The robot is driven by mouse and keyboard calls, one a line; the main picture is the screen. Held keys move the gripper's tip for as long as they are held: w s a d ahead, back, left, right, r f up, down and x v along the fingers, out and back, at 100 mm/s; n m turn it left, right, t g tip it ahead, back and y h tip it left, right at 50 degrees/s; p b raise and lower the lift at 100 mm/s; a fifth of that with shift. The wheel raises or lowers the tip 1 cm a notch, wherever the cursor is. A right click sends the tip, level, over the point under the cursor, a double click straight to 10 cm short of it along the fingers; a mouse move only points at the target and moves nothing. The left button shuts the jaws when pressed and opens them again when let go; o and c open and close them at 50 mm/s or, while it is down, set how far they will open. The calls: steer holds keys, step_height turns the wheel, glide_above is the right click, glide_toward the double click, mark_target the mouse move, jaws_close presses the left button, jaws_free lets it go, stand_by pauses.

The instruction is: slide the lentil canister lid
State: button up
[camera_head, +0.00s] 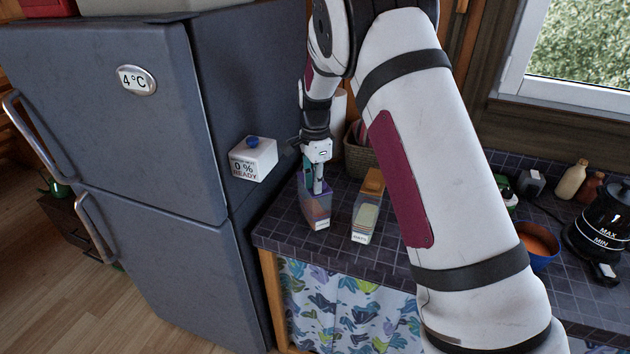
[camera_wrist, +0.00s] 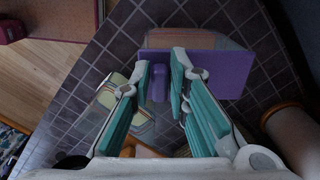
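The lentil canister (camera_head: 317,211) is a clear box with reddish contents, standing near the front left of the counter. Its flat purple lid (camera_wrist: 222,72) shows in the wrist view, with a purple knob (camera_wrist: 158,88) near its left end. My gripper (camera_head: 318,190) points down at the canister top. In the wrist view my gripper's fingertips (camera_wrist: 161,73) lie on either side of the knob, very close to it. I cannot tell whether they press on it. My gripper hides part of the lid in the head view.
An oats canister (camera_head: 366,220) with an orange lid stands close to the right. The grey fridge (camera_head: 110,110) is at the left, with a white box reading 0 % READY (camera_head: 253,160) on its side. A basket (camera_head: 359,155) stands behind.

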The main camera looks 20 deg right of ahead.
steer(key=shift+o, duration=0.9)
step_height(320, 180, up, 12)
steer(key=s+r+n+t, duration=0.1)
steer(key=s+r+n, duration=0.4)
steer(key=s, duration=0.4)
steer(key=s+r+n+t, duration=0.2)
steer(key=s+r+n, duration=0.1)
steer(key=s+r, duration=0.5)
steer(key=s+f+n+t, duration=0.2)
steer(key=s+n, duration=0.6)
steer(key=s, duration=1)
steer(key=shift+s+d+t, duration=0.3)
steer(key=shift+s+d, duration=0.05)
